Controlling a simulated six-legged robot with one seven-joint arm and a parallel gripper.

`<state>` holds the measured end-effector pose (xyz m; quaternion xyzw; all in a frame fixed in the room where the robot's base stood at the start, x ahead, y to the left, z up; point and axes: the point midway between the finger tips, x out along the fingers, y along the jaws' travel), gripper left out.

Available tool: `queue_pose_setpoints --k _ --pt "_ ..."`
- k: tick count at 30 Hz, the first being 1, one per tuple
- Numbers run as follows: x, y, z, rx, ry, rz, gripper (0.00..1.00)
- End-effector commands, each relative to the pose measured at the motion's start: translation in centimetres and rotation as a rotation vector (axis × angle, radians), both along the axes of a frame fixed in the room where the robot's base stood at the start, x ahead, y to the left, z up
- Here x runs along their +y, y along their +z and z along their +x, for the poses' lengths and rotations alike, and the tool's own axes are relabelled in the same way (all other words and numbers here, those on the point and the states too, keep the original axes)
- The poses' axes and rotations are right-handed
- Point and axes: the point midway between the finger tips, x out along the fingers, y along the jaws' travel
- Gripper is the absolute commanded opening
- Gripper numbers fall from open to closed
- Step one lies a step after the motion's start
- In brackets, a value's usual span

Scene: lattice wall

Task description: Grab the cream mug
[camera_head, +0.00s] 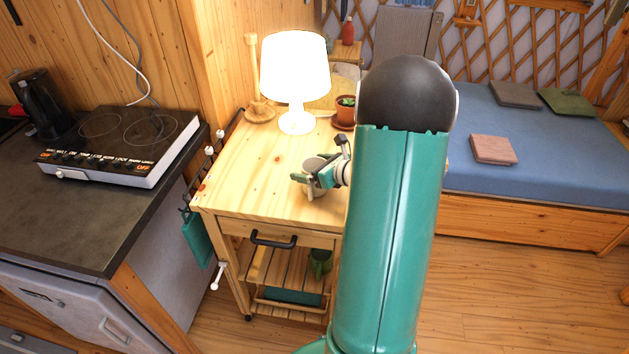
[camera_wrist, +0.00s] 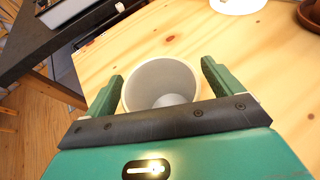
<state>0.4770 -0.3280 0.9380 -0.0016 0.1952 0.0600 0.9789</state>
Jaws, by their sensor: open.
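The cream mug (camera_wrist: 160,80) stands upright on the wooden cart top, seen from above into its empty inside in the wrist view. My gripper (camera_wrist: 162,82) is open, with one green finger on each side of the mug. Its lower rim is partly hidden by my gripper's dark bar. A small gap shows beside the right finger; the left finger looks very close to the mug's wall, and I cannot tell if it touches. In the head view the mug (camera_head: 313,165) is partly covered by my gripper (camera_head: 312,184) near the cart's front right. No handle is visible.
The wooden cart (camera_head: 240,185) also holds a lit white lamp (camera_head: 296,75), a potted plant (camera_head: 345,112) and a wooden stand (camera_head: 258,105) at the back. A counter with a cooktop (camera_head: 125,140) is at left. A blue bed (camera_head: 480,135) is at right. The cart's left front is clear.

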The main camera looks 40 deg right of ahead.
Motion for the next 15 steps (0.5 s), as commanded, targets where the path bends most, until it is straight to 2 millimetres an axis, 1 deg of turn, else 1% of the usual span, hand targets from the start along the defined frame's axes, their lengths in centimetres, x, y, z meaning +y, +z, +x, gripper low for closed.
queue_pose_setpoints --k 1,3,5,6,9,15 --pt "0.01 0.00 -0.01 0.000 0.000 0.000 0.85" --pt "0.02 0.02 -0.02 0.000 0.000 0.000 0.72" --pt "0.02 0.01 -0.02 0.000 0.000 0.000 0.60" --pt "0.02 0.01 -0.03 0.000 0.000 0.000 0.52" --pt "0.01 0.07 -0.01 -0.001 0.000 0.000 0.35" --pt "0.01 0.09 -0.02 -0.001 0.000 0.000 0.35"
